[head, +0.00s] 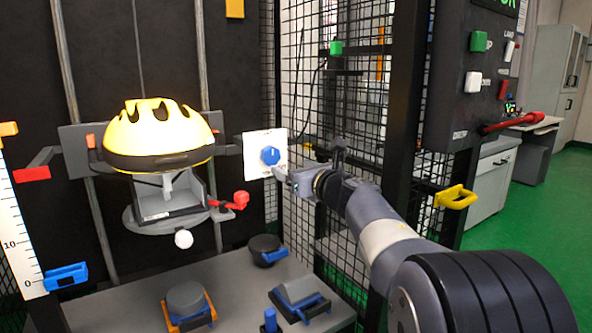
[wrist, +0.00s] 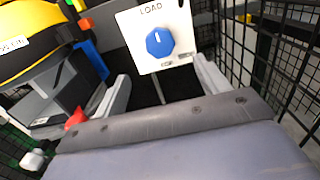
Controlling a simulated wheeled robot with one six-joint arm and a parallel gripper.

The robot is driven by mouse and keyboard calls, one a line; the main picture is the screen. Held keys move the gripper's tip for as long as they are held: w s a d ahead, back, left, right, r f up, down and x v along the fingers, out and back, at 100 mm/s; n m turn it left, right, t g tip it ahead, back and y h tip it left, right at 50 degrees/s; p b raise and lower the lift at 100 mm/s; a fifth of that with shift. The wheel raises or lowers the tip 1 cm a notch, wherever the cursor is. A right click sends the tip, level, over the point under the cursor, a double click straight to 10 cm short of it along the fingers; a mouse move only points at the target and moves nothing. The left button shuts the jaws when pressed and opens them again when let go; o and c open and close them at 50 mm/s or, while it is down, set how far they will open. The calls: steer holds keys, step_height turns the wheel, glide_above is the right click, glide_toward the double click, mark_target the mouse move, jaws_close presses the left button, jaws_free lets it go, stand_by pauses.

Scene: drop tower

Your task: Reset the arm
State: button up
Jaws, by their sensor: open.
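My arm reaches in from the lower right of the head view. My gripper (head: 283,176) is at the lower right edge of a white panel (head: 251,146) with a blue knob (head: 270,155). In the wrist view my gripper (wrist: 160,95) is open, its two pale fingers apart with nothing between them. The panel (wrist: 133,35), marked LOAD, and its blue knob (wrist: 159,42) show beyond the fingertips. I cannot tell whether a finger touches the panel.
A yellow helmet (head: 158,133) sits on a carriage left of the panel, with a red handle (head: 236,201) below it. Black mesh (head: 305,60) stands close on the right. A control box (head: 470,75) and a yellow handle (head: 455,197) are farther right. Anvil blocks (head: 187,300) stand on the table below.

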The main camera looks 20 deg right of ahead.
mark_target(273, 157)
steer(key=shift+w, duration=0.1)
steer(key=x, duration=1)
steer(key=shift+w+a, duration=0.15)
steer(key=shift+w, duration=0.2)
steer(key=shift+s, duration=0.1)
